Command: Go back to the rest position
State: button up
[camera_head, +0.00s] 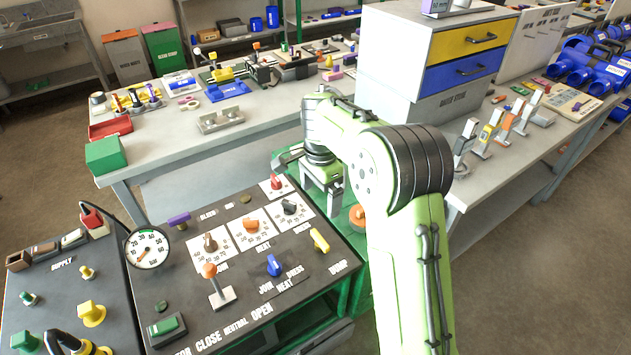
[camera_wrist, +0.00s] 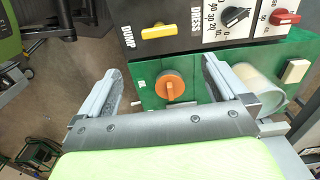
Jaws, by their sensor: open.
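My green arm reaches in from the lower right in the head view, and my gripper (camera_head: 322,196) hangs over the right edge of the control panel (camera_head: 215,285). In the wrist view my gripper (camera_wrist: 160,82) is open, with its two grey fingers apart and nothing held. An orange round knob (camera_wrist: 170,85) on a green plate shows between the fingers; I cannot tell whether they touch it. The knob (camera_head: 357,217) is partly hidden by my arm in the head view.
The panel carries a yellow handle (camera_head: 320,240), a blue knob (camera_head: 273,265), an orange-topped lever (camera_head: 218,288) and a pressure gauge (camera_head: 147,247). A grey drawer cabinet (camera_head: 395,60) stands on the workbench behind my arm. Open floor lies at the right.

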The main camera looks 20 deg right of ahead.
jog(key=s+r+n+t, duration=0.2)
jog(key=s+r+n, duration=0.4)
jog(key=s+r, duration=0.55)
jog(key=s+f+n+t+p, duration=0.1)
jog(key=s+n+t, duration=0.2)
jog(key=s+n, duration=0.5)
jog(key=s, duration=0.9)
jog(key=shift+s+d+t, duration=0.15)
jog(key=shift+t, duration=0.15)
